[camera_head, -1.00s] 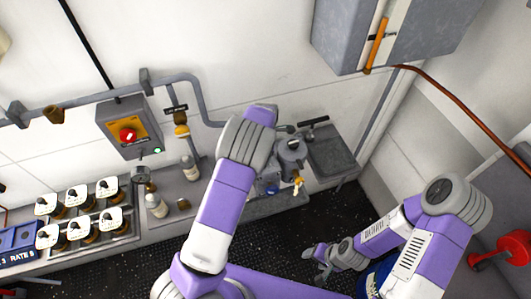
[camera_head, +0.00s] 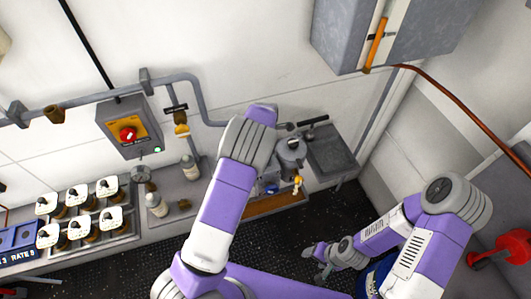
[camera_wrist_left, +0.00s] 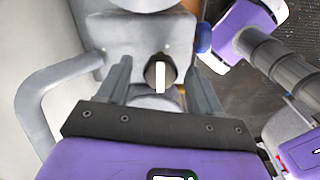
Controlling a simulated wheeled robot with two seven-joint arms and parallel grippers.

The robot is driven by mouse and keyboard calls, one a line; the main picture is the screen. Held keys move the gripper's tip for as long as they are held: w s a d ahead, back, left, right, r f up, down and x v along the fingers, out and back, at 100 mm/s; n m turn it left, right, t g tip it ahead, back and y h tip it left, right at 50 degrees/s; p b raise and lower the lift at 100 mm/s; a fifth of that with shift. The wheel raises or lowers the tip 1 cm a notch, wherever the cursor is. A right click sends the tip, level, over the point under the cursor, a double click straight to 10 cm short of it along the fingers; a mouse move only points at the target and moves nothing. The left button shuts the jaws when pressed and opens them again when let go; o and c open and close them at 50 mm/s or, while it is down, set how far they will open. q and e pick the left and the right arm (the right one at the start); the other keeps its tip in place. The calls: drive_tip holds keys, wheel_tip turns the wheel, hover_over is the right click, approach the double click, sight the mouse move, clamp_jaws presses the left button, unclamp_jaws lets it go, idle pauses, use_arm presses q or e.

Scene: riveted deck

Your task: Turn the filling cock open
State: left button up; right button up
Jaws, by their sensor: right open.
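In the left wrist view a dark oval knob with a white bar (camera_wrist_left: 160,73), which looks like the filling cock's handle, stands on a grey metal body. My left gripper (camera_wrist_left: 160,60) is open, its two fingers either side of the knob with gaps showing. In the head view my left forearm hides this gripper and the knob. A grey cylindrical vessel (camera_head: 290,158) with a small yellow tap (camera_head: 298,184) shows just right of that forearm. My right gripper (camera_head: 316,254) is open and empty, low over the dark floor, away from the vessel.
A switch box (camera_head: 128,127) with a red knob hangs on the wall at left. A pipe valve (camera_head: 181,124), bottles (camera_head: 157,204) and a rack of white-topped items (camera_head: 82,218) stand left of my arm. A grey cabinet (camera_head: 340,35) juts out above right. A red handwheel (camera_head: 513,247) is at far right.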

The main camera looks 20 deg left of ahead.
use_arm(q)
wheel_tip(320, 180, up, 8)
drive_tip(key=shift+f+b, duration=0.25)
drive_tip(key=shift+b, duration=0.05)
idle(0.3)
idle(0.4)
